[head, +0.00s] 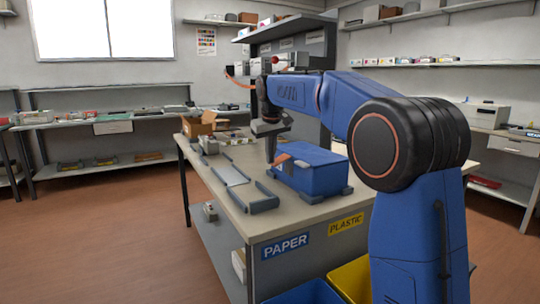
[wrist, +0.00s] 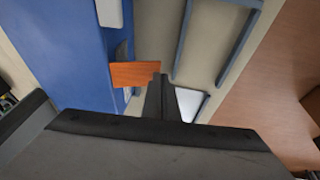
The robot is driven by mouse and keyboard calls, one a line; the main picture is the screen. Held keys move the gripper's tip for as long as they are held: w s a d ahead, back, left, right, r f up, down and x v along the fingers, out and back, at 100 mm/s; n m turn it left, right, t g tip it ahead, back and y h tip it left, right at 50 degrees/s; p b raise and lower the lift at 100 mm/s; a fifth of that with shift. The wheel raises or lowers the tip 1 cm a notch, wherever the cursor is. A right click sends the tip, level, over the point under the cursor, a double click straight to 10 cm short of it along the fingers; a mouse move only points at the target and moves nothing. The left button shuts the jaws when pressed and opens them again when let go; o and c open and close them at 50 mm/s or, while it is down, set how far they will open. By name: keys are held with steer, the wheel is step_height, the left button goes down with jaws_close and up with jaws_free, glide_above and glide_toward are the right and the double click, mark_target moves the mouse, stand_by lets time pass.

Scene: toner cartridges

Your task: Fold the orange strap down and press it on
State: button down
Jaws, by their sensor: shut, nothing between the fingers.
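The blue box (head: 318,172) stands on the workbench, held between dark grey corner pieces. The orange strap (head: 281,158) shows at the box's left end, partly hidden by my gripper. In the wrist view the orange strap (wrist: 134,74) juts out from the edge of the blue box (wrist: 60,50) as a flat tab. My gripper (head: 271,160) points down beside that end of the box. In the wrist view its closed fingertips (wrist: 158,78) are at the strap's free end; I cannot tell whether they touch it. The gripper is shut and empty.
Grey frames (head: 262,206) lie on the workbench left of the box. An open cardboard box (head: 198,125) stands at the far end. A yellow bin (head: 352,280) and a blue bin (head: 305,292) stand below the bench's near edge. Bare bench top shows around the frames.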

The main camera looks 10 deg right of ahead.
steer(key=shift+a+f+h, duration=0.1)
steer(key=shift+f+h, duration=0.2)
steer(key=shift+h, duration=0.2)
steer(key=f+h, duration=0.1)
steer(key=h, duration=0.1)
steer(key=f+t+h, duration=0.1)
steer(key=f+h, duration=0.1)
steer(key=f+n+t+h, duration=0.1)
steer(key=shift+d+f+h, duration=0.3)
steer(key=shift+d+h, duration=0.05)
steer(key=shift+h, duration=0.05)
steer(key=f+h, duration=0.1)
steer(key=d+f+t+h, duration=0.1)
steer(key=h, duration=0.1)
steer(key=shift+w+d+n+t, duration=0.3)
steer(key=shift+n, duration=0.1)
steer(key=shift+w+d+f, duration=0.2)
steer(key=shift+d+f, duration=0.3)
steer(key=shift+d, duration=0.25)
steer(key=shift+d+f, duration=0.1)
